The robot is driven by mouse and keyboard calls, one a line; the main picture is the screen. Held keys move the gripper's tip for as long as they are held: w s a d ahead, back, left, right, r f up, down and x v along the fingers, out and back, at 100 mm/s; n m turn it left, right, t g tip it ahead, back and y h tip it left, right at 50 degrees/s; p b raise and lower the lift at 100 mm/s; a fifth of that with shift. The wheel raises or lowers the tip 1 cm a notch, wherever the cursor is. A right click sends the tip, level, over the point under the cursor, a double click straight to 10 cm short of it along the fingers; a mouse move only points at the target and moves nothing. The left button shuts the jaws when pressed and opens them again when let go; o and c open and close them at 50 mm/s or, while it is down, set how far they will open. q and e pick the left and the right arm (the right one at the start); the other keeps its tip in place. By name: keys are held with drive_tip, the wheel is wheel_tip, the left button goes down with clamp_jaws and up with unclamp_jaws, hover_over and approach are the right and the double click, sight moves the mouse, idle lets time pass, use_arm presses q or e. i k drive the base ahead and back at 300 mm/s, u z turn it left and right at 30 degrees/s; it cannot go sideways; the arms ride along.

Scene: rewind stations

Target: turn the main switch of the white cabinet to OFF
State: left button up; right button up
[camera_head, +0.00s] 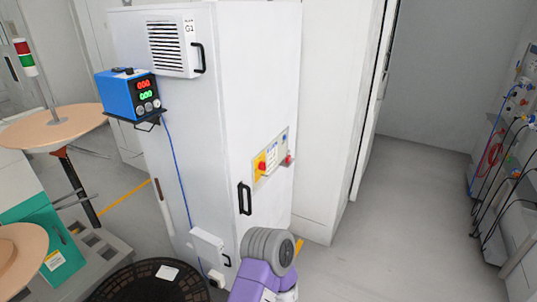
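The white cabinet (216,110) stands upright in the middle of the view. On its right-hand face is a panel (271,158) with the main switch, a red knob on a yellow plate (262,164). The knob's exact position is too small to read. A red button-like part (289,159) sits at the panel's right edge. A black door handle (245,198) is to the left of and below the switch. A purple and grey link of one of my arms rises from the bottom edge, below the panel and apart from the switch. Neither gripper's fingers show.
A blue box with a red and green display (129,95) juts from the cabinet's left side, its blue cable hanging down. A black basket (150,281) stands at the cabinet's foot. Round wooden discs are at left. Cabled equipment (516,120) lines the right. Floor right of the cabinet is clear.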

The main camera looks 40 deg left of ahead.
sight(262, 166)
drive_tip(key=u, duration=0.85)
drive_tip(key=i, duration=1.3)
drive_tip(key=u, duration=1.25)
